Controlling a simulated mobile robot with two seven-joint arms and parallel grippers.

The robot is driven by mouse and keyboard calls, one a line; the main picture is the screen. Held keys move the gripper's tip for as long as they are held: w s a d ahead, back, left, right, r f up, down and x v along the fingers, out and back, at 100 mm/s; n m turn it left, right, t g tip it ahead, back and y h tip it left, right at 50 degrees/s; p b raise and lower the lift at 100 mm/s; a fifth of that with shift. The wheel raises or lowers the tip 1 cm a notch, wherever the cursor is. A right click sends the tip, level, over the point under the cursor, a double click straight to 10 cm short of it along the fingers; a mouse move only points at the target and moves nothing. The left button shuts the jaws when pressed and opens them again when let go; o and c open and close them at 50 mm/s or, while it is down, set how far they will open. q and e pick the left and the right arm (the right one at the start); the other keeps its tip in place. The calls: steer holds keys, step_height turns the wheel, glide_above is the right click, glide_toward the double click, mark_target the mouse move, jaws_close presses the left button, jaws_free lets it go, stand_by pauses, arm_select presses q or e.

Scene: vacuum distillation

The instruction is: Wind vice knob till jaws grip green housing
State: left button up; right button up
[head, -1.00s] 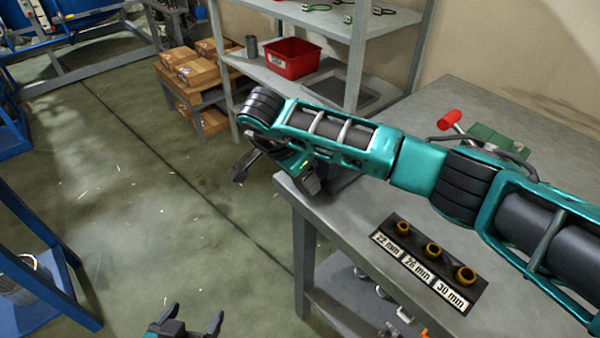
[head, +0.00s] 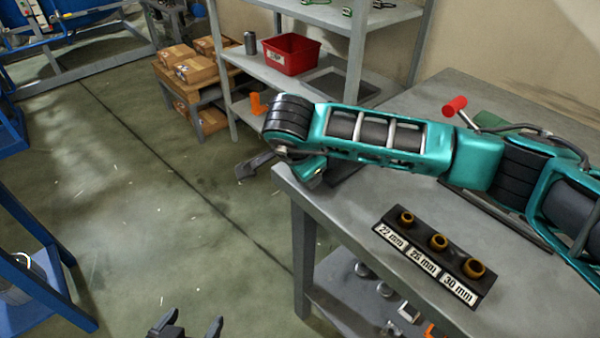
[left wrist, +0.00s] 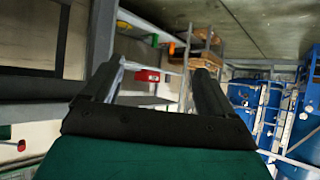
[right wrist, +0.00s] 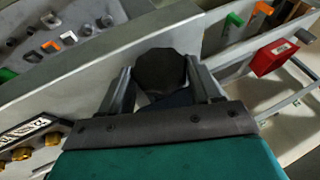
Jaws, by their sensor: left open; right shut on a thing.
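My right gripper (right wrist: 160,95) is shut on a dark, many-sided knob (right wrist: 160,70), which fills the space between its fingers in the right wrist view. In the head view this gripper is at the near left corner of the grey table, and my right arm hides most of the vice there. The vice jaws cannot be made out. A green part (head: 490,121) shows behind my arm on the table; I cannot tell whether it is the housing. My left gripper (head: 187,328) is open and empty, low over the floor; its spread fingers also show in the left wrist view (left wrist: 155,85).
A black rack (head: 430,258) with several brass rings, labelled 22, 26 and 30 mm, lies on the grey table (head: 360,215). A red-tipped lever (head: 455,106) rises behind my arm. A shelf holds a red bin (head: 291,54). The floor at left is mostly clear.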

steer(key=f+t+b, duration=0.1)
steer(key=b, duration=0.2)
steer(key=shift+d+y, duration=0.15)
steer(key=shift+y, duration=0.25)
steer(key=shift+s+t+b, duration=0.1)
steer(key=shift+t+b, duration=0.4)
steer(key=shift+b, duration=0.3)
steer(key=y+b, duration=0.1)
steer(key=b, duration=0.2)
steer(key=shift+f+m+t, duration=0.1)
steer(key=shift+m+t, duration=0.2)
steer(key=shift+t, duration=0.1)
steer(key=t+b, duration=0.1)
steer(key=b, duration=0.3)
steer(key=t+y+b, duration=0.1)
steer(key=b, duration=0.3)
steer(key=shift+s+d+m+b, duration=0.2)
steer(key=shift+s+m+b, duration=0.15)
steer(key=shift+m+b, duration=0.05)
steer(key=shift+b, duration=0.3)
arm_select(q)
steer(key=w+d+f+h, duration=0.1)
steer(key=d+f, duration=0.2)
steer(key=f, duration=0.9)
steer(key=shift+w+d, duration=0.35)
steer(key=shift+d, duration=0.05)
arm_select(e)
steer(key=shift+r, duration=0.35)
steer(key=shift+s+f, duration=0.1)
steer(key=shift+f, duration=0.05)
